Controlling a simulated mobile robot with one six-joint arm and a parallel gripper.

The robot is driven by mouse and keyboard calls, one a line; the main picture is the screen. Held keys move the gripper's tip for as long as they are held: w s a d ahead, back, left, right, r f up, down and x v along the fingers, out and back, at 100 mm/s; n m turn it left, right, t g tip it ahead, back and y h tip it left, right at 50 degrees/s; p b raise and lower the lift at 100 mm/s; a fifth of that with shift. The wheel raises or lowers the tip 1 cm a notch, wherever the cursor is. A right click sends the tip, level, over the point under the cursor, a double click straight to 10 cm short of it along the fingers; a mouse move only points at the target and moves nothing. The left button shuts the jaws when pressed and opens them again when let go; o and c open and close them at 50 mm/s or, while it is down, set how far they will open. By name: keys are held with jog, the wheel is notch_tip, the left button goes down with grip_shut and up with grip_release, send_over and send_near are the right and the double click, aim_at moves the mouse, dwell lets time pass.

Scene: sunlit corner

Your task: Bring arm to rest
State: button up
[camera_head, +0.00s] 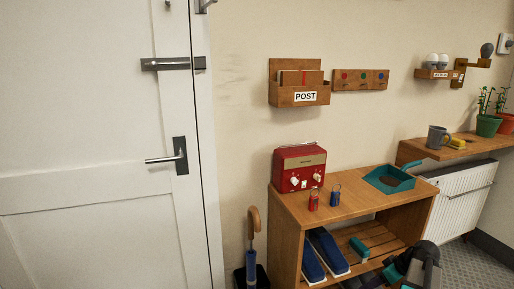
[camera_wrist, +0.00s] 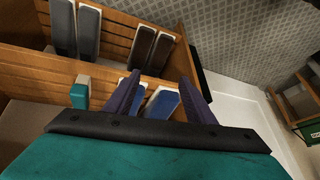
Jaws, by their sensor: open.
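My gripper (camera_wrist: 160,76) shows in the wrist view with its two dark fingers spread apart and nothing between them. It points towards a wooden slatted shelf unit (camera_wrist: 115,72) holding several shoes. In the head view, dark grey and teal parts of my arm (camera_head: 425,262) show at the bottom right, in front of the wooden bench (camera_head: 345,209). The fingertips cannot be made out clearly there.
A red radio (camera_head: 300,168), two small key-ring items (camera_head: 324,197) and a teal dustpan (camera_head: 388,180) are on the bench top. Blue shoes (camera_head: 326,250) and a teal-handled brush (camera_head: 359,249) lie on its lower shelf. A white door (camera_head: 85,130) is left; a radiator (camera_head: 462,197) is right.

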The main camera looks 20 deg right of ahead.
jog(key=w+a+f+n+g+y+p, duration=0.15)
jog(key=a+f, duration=0.25)
jog(key=a, duration=0.7)
jog(key=a+f+n+g+p, duration=0.1)
jog(key=a+f+g+p, duration=0.2)
jog(key=a, duration=0.8)
jog(key=a+f+n+g+y+p, duration=0.1)
jog(key=a+f+n+p, duration=0.1)
jog(key=a+f, duration=0.65)
jog(key=s+a+f+g+h+p, duration=0.1)
jog(key=s+a+f+g+p, duration=0.15)
jog(key=s+a, duration=0.55)
jog(key=s+a+f+g+h+p, duration=0.1)
jog(key=s+a+g+h+p, duration=0.15)
jog(key=s+a, duration=0.6)
jog(key=s+m, duration=0.1)
jog(key=m, duration=0.1)
jog(key=s+d+f+m+h, duration=0.1)
jog(key=s+m, duration=0.1)
jog(key=m, duration=0.1)
jog(key=s+d+f+m, duration=0.1)
jog(key=s+m, duration=0.1)
jog(key=shift+d+f+h+p, duration=0.1)
jog(key=shift+d+h+p, duration=0.1)
jog(key=shift+h+p, duration=0.2)
